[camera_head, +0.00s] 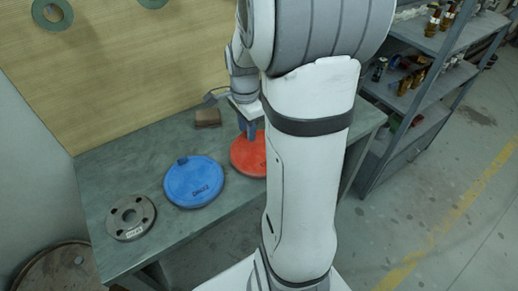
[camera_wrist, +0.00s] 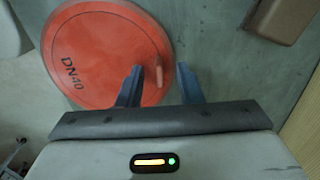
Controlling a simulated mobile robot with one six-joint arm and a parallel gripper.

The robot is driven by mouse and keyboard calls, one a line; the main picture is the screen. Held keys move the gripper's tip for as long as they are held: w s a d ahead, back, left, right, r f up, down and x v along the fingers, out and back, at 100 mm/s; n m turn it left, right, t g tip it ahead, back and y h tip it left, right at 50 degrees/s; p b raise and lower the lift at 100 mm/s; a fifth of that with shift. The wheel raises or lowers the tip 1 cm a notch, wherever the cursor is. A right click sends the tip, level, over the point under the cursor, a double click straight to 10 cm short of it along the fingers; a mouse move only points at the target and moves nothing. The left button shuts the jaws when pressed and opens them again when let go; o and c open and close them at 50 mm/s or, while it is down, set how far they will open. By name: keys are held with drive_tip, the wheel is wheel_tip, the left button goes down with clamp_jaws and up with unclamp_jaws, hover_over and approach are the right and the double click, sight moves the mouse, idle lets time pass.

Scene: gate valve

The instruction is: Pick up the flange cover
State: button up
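A round red cover marked DN40 (camera_wrist: 100,50) lies flat on the workbench. It also shows in the head view (camera_head: 246,158), partly hidden behind my arm. A small raised red tab (camera_wrist: 159,76) stands near its edge. My gripper (camera_wrist: 159,70) is open, with its two dark fingers on either side of the tab and a gap visible on both sides. In the head view my gripper (camera_head: 251,130) is over the far part of the red cover. A similar round blue cover (camera_head: 194,182) lies to its left. I cannot tell whether the fingers touch the red cover.
A grey flange with bolt holes (camera_head: 131,217) lies at the bench's left end. A brown block (camera_head: 207,117) sits behind the covers, also in the wrist view (camera_wrist: 282,18). A metal shelf with fittings (camera_head: 440,75) stands right of the bench (camera_head: 130,168).

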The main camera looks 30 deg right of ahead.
clamp_jaws()
idle(0.3)
idle(0.3)
